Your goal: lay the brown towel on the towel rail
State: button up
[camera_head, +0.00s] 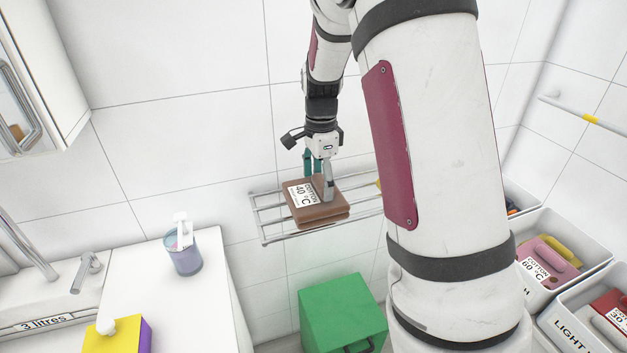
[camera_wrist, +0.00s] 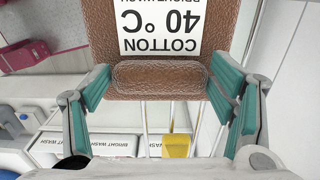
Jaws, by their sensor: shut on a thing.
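The brown towel (camera_head: 322,212) is a folded block with a white label reading COTTON 40 °C. It lies flat over the bars of the towel rail (camera_head: 266,242), a metal rack on the tiled wall, and appears to rest on them. My gripper (camera_head: 318,180) reaches down from above and is shut on the towel's raised roll. In the wrist view the towel (camera_wrist: 190,60) fills the top, with the roll between my teal-padded fingers (camera_wrist: 160,78). Rail bars show below it. Whether the underside fully touches the bars is hidden.
A green bin (camera_head: 343,312) stands below the rail. At left are a white counter with a cup (camera_head: 184,252), a yellow and purple box (camera_head: 118,337) and a tap (camera_head: 88,270). Labelled laundry bins (camera_head: 565,290) stand at right. The rail's left end is free; my arm hides its right end.

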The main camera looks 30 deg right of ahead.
aim_at(310, 180)
jog(key=w, duration=0.5)
jog(key=shift+w+d+f, duration=0.1)
jog(key=shift+d+f, duration=0.1)
jog(key=shift+d, duration=0.15)
jog(key=shift+w+f, duration=0.15)
jog(key=shift+w, duration=0.1)
notch_tip(310, 180, down, 2)
jog(key=shift+s+f+p, duration=0.1)
jog(key=shift+f+p, duration=0.1)
jog(key=shift+p, duration=0.3)
jog(key=shift+f, duration=0.4)
jog(key=shift+f, duration=0.15)
jog(key=o, duration=1.9)
jog(key=shift+c, duration=0.2)
